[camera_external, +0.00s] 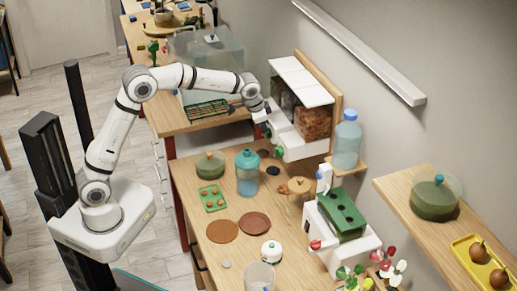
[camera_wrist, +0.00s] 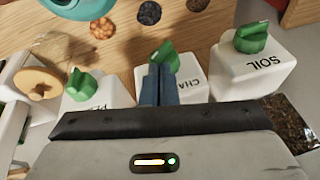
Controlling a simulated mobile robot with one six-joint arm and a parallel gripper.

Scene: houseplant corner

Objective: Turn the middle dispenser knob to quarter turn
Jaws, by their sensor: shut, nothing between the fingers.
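The white dispenser (camera_external: 300,146) is mounted on the wall side above the wooden table and has green knobs. In the wrist view the middle knob (camera_wrist: 164,53) is on the block lettered "CHA", partly hidden by my fingers. The left knob (camera_wrist: 90,88) and the right knob (camera_wrist: 251,38), on the block lettered "SOIL", flank it. My gripper (camera_wrist: 158,70) is shut, its blue-grey fingertips together right at the middle knob. I cannot tell whether they touch it. In the external view my gripper (camera_external: 265,120) is at the dispenser's front.
Small heaps of orange pellets (camera_wrist: 102,28) and black bits (camera_wrist: 149,13) lie below the knobs. A teal-topped bottle (camera_external: 247,174), a green tray (camera_external: 212,198) and brown saucers (camera_external: 222,231) stand on the table. A blue-capped jug (camera_external: 347,140) is beside the dispenser.

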